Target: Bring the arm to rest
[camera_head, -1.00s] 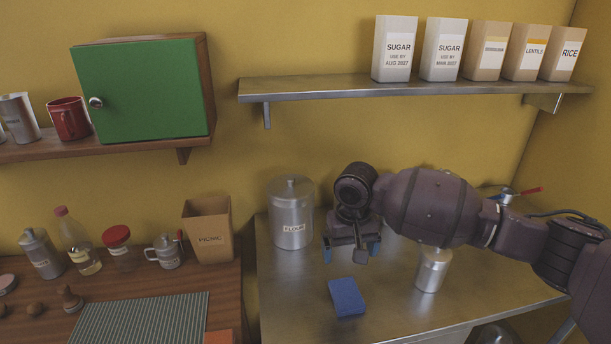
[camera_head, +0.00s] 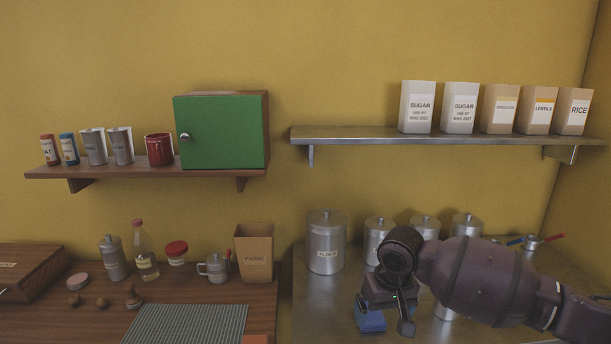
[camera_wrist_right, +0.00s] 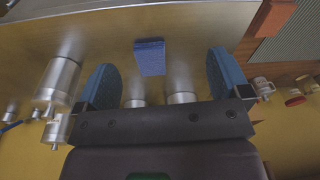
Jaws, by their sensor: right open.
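My right arm reaches in from the right in the head view, with its right gripper (camera_head: 384,312) hanging over the steel counter (camera_head: 312,300). In the right wrist view the two blue fingers stand wide apart with nothing between them. A blue sponge (camera_wrist_right: 149,57) lies on the counter beyond the fingers in that view, apart from them. In the head view the gripper overlaps the blue patch there, and I cannot tell sponge from finger. My left gripper is not in view.
A flour canister (camera_head: 326,246) stands left of the gripper. Several steel canisters (camera_head: 377,235) stand behind my arm. A metal shelf (camera_head: 450,138) with paper packets hangs above.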

